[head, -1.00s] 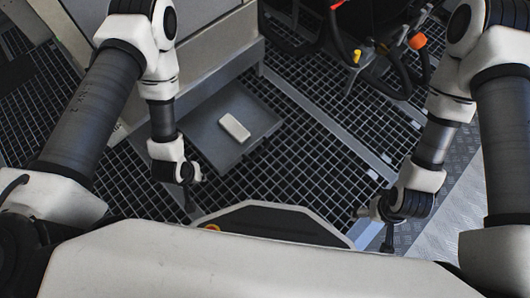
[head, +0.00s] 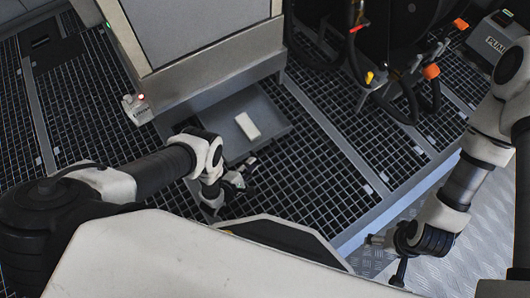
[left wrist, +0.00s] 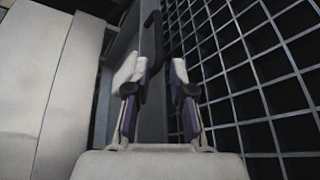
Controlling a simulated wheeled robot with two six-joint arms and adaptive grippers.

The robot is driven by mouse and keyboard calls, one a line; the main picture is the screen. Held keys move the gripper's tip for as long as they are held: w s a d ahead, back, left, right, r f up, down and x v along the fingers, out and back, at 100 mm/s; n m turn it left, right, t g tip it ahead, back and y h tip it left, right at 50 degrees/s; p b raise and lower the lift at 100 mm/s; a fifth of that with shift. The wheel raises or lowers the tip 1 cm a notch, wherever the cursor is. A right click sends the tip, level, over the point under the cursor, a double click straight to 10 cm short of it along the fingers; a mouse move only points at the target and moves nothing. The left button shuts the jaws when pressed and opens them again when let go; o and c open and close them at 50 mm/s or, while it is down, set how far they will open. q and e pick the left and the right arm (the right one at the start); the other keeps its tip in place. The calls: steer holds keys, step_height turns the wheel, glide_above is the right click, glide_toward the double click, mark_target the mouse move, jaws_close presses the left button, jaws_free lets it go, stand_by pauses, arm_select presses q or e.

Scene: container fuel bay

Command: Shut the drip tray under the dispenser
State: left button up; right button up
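The grey drip tray (head: 273,118) sticks out from under the dispenser (head: 215,72) in the head view, low over the floor grating. A grey strip and a dark bar (left wrist: 152,40) show beyond the fingers. My right gripper (head: 385,255) is at the lower right, away from the tray, with its fingers apart.
Dark floor grating (head: 310,165) surrounds the tray, with free room to its right. Hoses with red, yellow and orange parts (head: 431,71) hang at the upper right. A pump box (head: 497,40) stands at the far right. A small white device (head: 137,109) sits by the dispenser's left corner.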

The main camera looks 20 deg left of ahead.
mark_target(264, 153)
arm_select(q)
steer(key=shift+d+r+n, duration=0.1)
steer(key=shift+d+n, duration=0.1)
steer(key=shift+n, duration=0.2)
steer(key=shift+t, duration=0.3)
steer(key=b+x, duration=0.3)
steer(key=x, duration=0.4)
steer(key=shift+w+d, duration=0.15)
steer(key=shift+w, duration=0.1)
jaws_close()
